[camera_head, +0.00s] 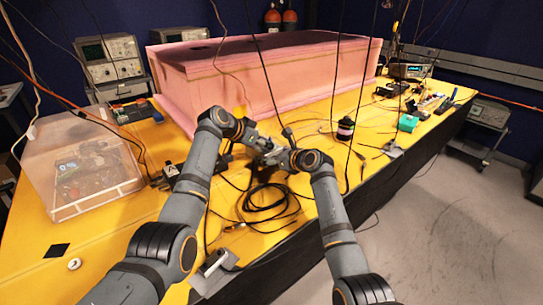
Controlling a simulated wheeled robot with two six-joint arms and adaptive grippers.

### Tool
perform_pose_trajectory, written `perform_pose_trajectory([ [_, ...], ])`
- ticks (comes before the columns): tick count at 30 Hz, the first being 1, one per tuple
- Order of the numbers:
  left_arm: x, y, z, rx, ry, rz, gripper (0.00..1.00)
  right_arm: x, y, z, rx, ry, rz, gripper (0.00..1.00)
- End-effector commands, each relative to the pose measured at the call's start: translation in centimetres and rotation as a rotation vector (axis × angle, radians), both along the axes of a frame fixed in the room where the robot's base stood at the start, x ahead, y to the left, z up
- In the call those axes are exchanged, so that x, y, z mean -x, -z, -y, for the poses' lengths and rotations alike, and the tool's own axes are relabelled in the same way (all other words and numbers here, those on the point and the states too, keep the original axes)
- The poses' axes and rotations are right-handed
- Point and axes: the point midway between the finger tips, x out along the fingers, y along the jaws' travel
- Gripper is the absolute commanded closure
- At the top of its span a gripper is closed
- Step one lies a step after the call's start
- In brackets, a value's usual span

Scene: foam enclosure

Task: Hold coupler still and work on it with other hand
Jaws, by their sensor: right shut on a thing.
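My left gripper (246,136) and my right gripper (270,156) are close together over the middle of the yellow table, in front of the pink foam enclosure. The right gripper is shut on a small grey piece between the two, which appears to be the coupler (262,144). The grippers and wrists largely hide it, and its outline is too small to make out. The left gripper's fingers are at or beside this piece; I cannot tell whether they touch it or are open or shut.
The pink foam enclosure (265,75) stands behind the grippers. A coil of black cable (268,205) lies in front of them. A clear plastic box (85,170) is at the left. Several cables hang from above.

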Motion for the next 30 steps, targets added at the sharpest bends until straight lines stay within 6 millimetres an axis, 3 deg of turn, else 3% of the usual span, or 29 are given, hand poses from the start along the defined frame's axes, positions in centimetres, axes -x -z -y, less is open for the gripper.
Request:
perform_pose_trajectory([
  [14,0.03,0.02,0.09,0.001,-0.006,0.001,0.55,0.0,0.05,0.03,0.001,0.0,-0.001,0.67],
  [23,0.39,0.01,0.51,0.002,-0.29,0.001,0.55,0.01,0.05,0.02,0.001,0.0,-0.001,0.67],
  [30,0.33,-0.04,0.37,0.001,-0.313,0.0,0.57,0.0,0.03,0.01,0.0,0.0,0.0,0.67],
])
